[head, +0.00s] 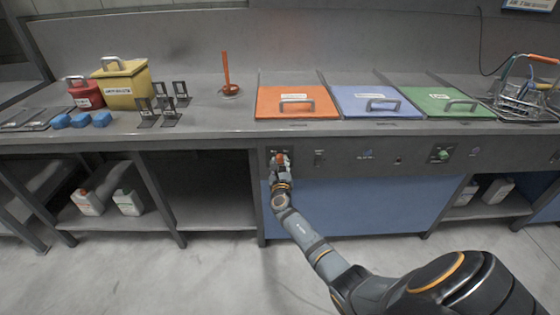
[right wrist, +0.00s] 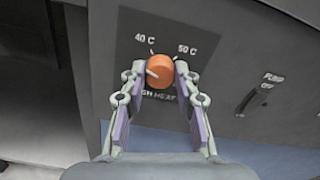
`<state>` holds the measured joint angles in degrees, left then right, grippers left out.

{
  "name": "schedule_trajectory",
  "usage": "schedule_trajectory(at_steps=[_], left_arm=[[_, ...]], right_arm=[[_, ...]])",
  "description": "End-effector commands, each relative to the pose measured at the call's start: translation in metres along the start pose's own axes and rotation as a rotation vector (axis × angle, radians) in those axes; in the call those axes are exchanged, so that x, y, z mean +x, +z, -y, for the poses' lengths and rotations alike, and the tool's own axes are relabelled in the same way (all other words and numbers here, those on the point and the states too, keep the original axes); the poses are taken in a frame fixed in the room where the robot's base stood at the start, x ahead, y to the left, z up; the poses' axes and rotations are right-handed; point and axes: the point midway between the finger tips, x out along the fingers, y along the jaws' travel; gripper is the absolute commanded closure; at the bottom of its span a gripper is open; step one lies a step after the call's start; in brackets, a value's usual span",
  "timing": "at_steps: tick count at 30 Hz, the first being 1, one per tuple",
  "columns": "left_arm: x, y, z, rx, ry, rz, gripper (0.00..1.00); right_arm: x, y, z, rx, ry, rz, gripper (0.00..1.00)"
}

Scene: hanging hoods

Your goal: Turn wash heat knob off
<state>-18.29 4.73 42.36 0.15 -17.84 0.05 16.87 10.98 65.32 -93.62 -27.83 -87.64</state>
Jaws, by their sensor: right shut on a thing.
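The wash heat knob (right wrist: 160,71) is a round orange knob on the dark front panel, with a pale pointer line toward its left side. Labels "40 C" and "50 C" stand above it; the lettering below is partly hidden by my fingers and ends in "SH HEAT". My right gripper (right wrist: 160,77) is shut on the knob, one finger on each side. In the head view the knob (head: 280,158) shows as a small orange spot at my right gripper (head: 281,166), below the orange lid. My left gripper is not in view.
A dark pump switch (right wrist: 255,97) sits right of the knob. The panel (head: 340,155) carries further controls, including a green knob (head: 443,155). Orange (head: 285,97), blue (head: 360,97) and green (head: 430,97) lids lie on the bench above. An open shelf (head: 210,205) is at left.

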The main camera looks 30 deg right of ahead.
Motion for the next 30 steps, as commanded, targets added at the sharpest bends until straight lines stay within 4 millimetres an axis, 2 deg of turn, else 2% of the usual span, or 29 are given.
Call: schedule_trajectory(at_steps=[10,21,30], left_arm=[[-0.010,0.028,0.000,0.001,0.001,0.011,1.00],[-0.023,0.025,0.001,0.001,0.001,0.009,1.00],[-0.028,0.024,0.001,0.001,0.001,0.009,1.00]], right_arm=[[0.000,0.002,0.000,-0.327,0.001,-0.001,1.00],[0.000,0.001,-0.001,-0.630,0.000,-0.001,1.00],[0.000,0.000,-0.002,-0.775,0.001,0.000,1.00]])
